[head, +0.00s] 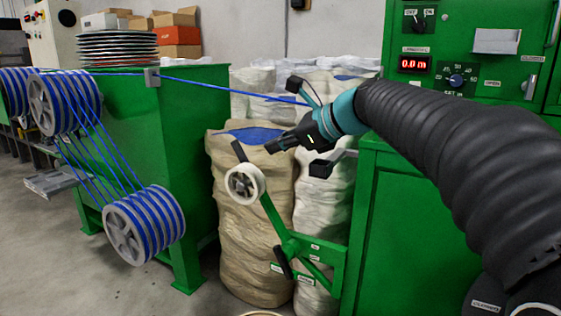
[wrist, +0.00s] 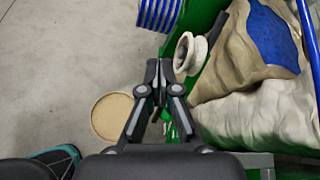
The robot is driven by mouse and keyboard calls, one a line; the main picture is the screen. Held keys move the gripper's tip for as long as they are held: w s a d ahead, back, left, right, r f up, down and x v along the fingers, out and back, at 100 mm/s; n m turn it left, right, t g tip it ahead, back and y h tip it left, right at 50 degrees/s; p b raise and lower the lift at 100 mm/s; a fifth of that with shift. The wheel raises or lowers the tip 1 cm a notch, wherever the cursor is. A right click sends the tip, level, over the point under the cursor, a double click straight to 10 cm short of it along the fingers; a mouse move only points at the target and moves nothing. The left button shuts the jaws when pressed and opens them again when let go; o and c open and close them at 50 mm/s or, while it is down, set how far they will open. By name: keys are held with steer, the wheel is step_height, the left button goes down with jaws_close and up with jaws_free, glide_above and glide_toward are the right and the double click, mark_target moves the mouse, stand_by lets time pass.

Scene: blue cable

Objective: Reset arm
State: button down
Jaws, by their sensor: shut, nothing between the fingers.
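My gripper (head: 270,147) is shut and empty, with its fingers pointing left in the head view. In the wrist view the two fingertips of my gripper (wrist: 158,66) meet over the floor. The blue cable (head: 230,88) runs taut from the grey guide block (head: 152,79) on the green machine to the right, above my gripper, and passes out of sight behind my arm. My gripper is apart from the cable. A white pulley (head: 244,182) on a green bracket arm is below and left of my gripper; in the wrist view this pulley (wrist: 190,52) is just right of the fingertips.
Sacks (head: 250,230) stand behind the bracket, one with blue material on top. A green cabinet (head: 405,240) with dials and a red "0.0" display is at the right. Blue-wound spools (head: 143,224) are at the left. A round tan disc (wrist: 112,116) lies on the floor.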

steer(key=s+d+f+n+h, duration=0.3)
steer(key=s+d+f+n, duration=0.2)
steer(key=s+f, duration=0.3)
steer(key=s+d+f+n+h, duration=0.4)
steer(key=s+d+f+n, duration=0.2)
steer(key=s, duration=0.5)
steer(key=s+d+f+n+g+h, duration=0.1)
steer(key=s+d+f+n+h, duration=0.2)
steer(key=s+f+n, duration=0.6)
step_height(320, 180, down, 2)
steer(key=shift+s+d, duration=0.35)
steer(key=shift+d, duration=0.85)
